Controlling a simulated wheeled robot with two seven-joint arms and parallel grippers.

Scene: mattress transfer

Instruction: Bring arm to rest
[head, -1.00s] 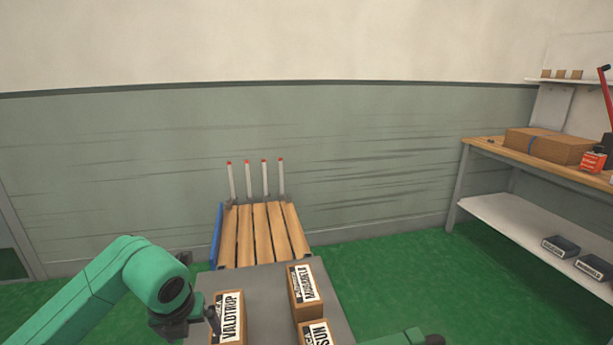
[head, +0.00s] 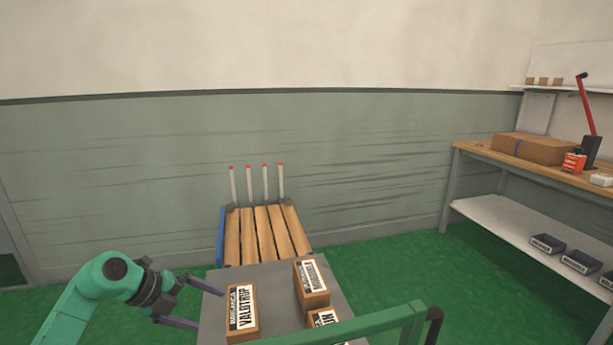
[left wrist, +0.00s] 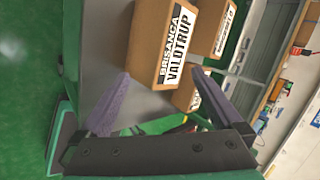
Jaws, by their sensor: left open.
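My left gripper (head: 209,309) is open and empty, just left of the cardboard box labelled VALOTRUP (head: 242,312). Its two purple-grey fingers point toward the box and look apart from it. In the left wrist view the open fingers (left wrist: 161,77) spread below the same box (left wrist: 165,45), with nothing between them. The left arm is bent at the lower left of the head view. My right gripper does not show.
The boxes stand on a grey surface (head: 270,285), with a second box (head: 313,285) and a partly hidden third (head: 322,318). A green bar (head: 385,322) crosses in front. Behind is a slatted wooden platform (head: 262,235) with red-tipped posts. A workbench (head: 490,153) stands right. Green floor is clear between.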

